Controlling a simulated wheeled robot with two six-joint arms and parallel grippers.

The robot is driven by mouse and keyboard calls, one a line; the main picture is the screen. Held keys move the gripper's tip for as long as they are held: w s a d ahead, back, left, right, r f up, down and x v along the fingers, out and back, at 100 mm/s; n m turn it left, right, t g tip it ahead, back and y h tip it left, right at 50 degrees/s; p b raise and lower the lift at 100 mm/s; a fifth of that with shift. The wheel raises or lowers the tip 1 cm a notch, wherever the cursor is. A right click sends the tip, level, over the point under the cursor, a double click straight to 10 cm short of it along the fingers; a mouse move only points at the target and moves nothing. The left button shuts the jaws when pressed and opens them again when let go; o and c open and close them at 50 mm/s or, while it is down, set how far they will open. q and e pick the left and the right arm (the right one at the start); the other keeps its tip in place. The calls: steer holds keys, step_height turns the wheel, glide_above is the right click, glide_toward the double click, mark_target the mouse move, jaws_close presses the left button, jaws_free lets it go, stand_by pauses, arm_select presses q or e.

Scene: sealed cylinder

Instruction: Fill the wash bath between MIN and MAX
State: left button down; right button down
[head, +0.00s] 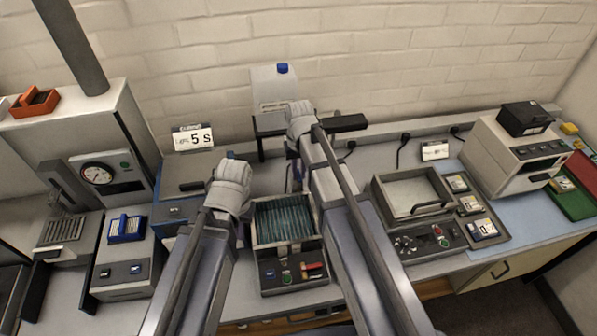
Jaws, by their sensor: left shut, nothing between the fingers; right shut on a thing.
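The wash bath seems to be the open tank (254,236) in the middle of the bench, with a ribbed teal inside. Its liquid level and any MIN and MAX marks cannot be made out. A white container (268,88) with a blue cap stands upright on a raised stand behind it. My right gripper (300,112) is in front of that stand, behind and above the tank. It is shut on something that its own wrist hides. My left gripper (231,172) is shut and empty, left of the tank's back corner. Its fingertips are mostly hidden by the wrist.
The tank's front panel (270,272) has a green button and a red switch. A timer sign (193,138) reads 5 S at the back left. An open-topped grey unit (385,190) stands right of my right arm. A gauge machine (135,160) is at left.

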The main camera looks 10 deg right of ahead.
mark_target(299, 176)
steer(key=c, duration=0.8)
jaws_free()
step_height(299, 176, up, 8)
steer(key=p, duration=0.8)
steer(key=shift+f, duration=0.1)
